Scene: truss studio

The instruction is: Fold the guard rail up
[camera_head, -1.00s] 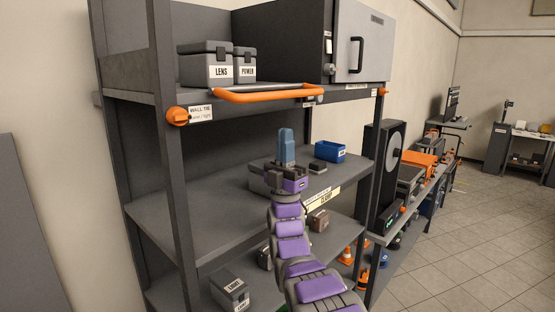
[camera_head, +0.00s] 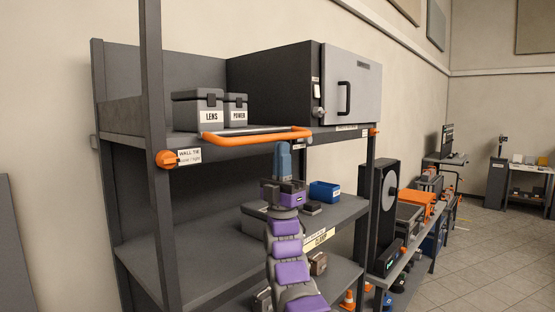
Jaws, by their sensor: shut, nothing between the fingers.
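The guard rail (camera_head: 258,138) is an orange U-shaped bar at the front edge of the upper shelf (camera_head: 345,140). It lies folded down, roughly flat, sticking out in front of the shelf edge. My gripper (camera_head: 284,150), with blue fingers pointing up, is just below the right half of the rail in the picture. The fingers are shut and empty. I cannot tell whether their tips touch the rail.
Two grey cases marked LENS (camera_head: 198,109) and POWER (camera_head: 236,110) stand behind the rail. A grey cabinet (camera_head: 350,88) stands to their right. An orange knob (camera_head: 167,159) sits on the left post. A blue bin (camera_head: 325,191) is on the middle shelf.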

